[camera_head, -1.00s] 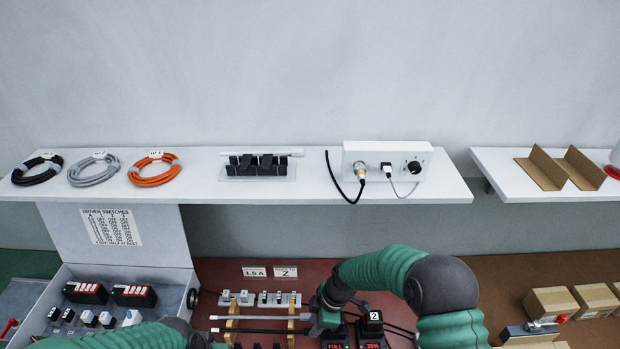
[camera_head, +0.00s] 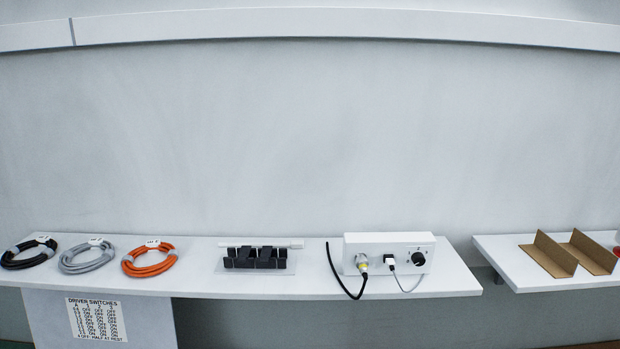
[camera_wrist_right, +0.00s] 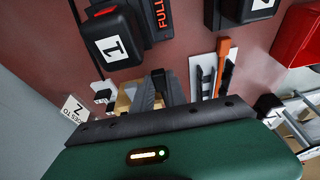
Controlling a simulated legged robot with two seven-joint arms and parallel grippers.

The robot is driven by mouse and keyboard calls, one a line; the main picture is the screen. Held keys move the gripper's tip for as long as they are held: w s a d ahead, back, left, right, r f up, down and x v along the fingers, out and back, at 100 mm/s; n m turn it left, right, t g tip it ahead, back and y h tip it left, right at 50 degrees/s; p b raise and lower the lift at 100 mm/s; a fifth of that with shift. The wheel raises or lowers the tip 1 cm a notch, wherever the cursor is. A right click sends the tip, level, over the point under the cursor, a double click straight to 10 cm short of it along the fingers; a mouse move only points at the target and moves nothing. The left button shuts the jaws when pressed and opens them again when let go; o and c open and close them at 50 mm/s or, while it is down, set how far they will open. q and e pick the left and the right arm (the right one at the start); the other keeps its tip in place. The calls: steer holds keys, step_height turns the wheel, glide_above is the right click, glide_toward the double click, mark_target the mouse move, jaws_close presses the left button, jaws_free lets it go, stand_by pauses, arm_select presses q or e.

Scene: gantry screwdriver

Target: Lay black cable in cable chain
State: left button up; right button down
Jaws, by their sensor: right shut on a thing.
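A coiled black cable (camera_head: 28,254) lies at the left end of the white shelf. A second black cable (camera_head: 338,274) hangs from a connector on the white control box and curves over the shelf's front. A black segmented piece (camera_head: 255,257) stands on a clear plate at mid shelf; I cannot tell whether it is the cable chain. My right gripper (camera_wrist_right: 165,88) shows in the right wrist view, low over the dark red work surface. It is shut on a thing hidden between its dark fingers. My left gripper is in neither view.
Grey (camera_head: 87,257) and orange (camera_head: 149,260) cable coils lie beside the black coil. The white control box (camera_head: 390,252) stands on the shelf's right part. In the wrist view, a black unit marked 1 (camera_wrist_right: 112,45) and a red block (camera_wrist_right: 298,35) are close by.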

steer(key=shift+r+p, duration=1.5)
steer(key=shift+r, duration=0.75)
